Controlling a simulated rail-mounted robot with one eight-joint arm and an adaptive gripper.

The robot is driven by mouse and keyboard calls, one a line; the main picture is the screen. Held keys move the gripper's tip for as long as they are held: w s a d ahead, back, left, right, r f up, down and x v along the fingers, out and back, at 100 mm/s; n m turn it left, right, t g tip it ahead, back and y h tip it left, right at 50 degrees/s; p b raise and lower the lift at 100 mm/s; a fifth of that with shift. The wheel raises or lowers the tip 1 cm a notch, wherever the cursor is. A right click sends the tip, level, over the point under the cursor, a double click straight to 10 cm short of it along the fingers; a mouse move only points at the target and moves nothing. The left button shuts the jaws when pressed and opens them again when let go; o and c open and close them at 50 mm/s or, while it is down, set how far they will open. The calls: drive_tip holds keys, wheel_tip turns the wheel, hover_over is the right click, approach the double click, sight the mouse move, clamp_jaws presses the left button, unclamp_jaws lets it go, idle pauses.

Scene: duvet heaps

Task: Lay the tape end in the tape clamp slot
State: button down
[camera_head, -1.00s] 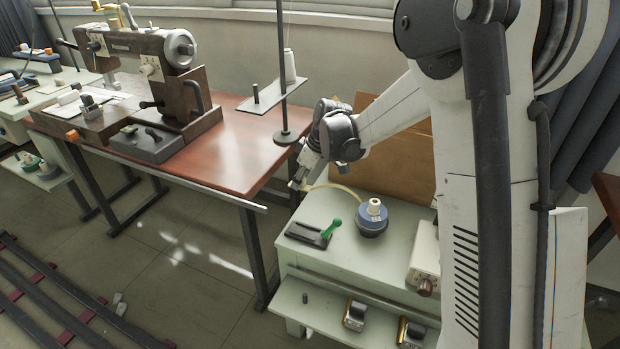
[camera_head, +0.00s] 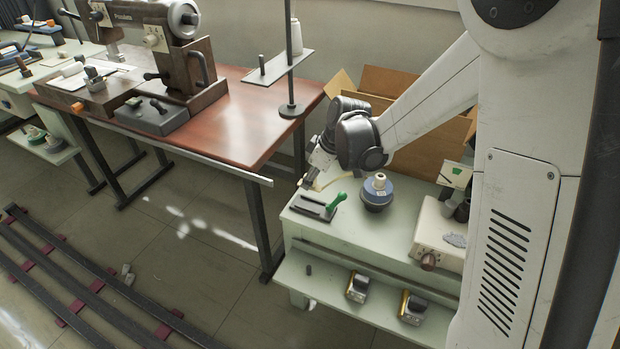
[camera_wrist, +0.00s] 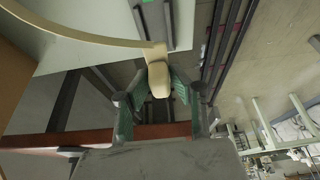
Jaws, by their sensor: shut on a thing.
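My gripper (camera_head: 309,183) is shut on the cream tape end (camera_wrist: 158,78), which sits between its green-padded fingers (camera_wrist: 158,98) in the wrist view. The pale tape (camera_wrist: 85,37) curves away from it to the upper left. In the head view the tape (camera_head: 338,181) runs back toward the blue tape reel (camera_head: 376,196). The dark tape clamp (camera_head: 313,208) with a green lever lies at the left edge of the pale bench top, just below my gripper. Part of its dark body (camera_wrist: 153,22) shows at the top of the wrist view. The tape end appears apart from the clamp; its exact height is unclear.
The pale bench (camera_head: 345,237) also bears a cream box (camera_head: 437,232) at right. An open cardboard box (camera_head: 400,92) stands behind. The brown sewing table (camera_head: 235,125) is to the left, with a thread stand (camera_head: 291,108) near its corner.

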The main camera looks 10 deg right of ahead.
drive_tip(key=b, duration=0.4)
hover_over(306, 204)
drive_tip(key=d, duration=0.1)
drive_tip(key=shift+s+f, duration=0.2)
drive_tip(key=shift+f, duration=1.25)
drive_tip(key=shift+s+f, duration=0.15)
drive_tip(key=shift+f, duration=1.25)
drive_tip(key=shift+f+b, duration=0.8)
drive_tip(key=shift+b, duration=0.2)
drive_tip(key=c, duration=1.4)
unclamp_jaws()
drive_tip(key=shift+c, duration=0.2)
drive_tip(key=shift+d, duration=0.1)
drive_tip(key=v, duration=1.2)
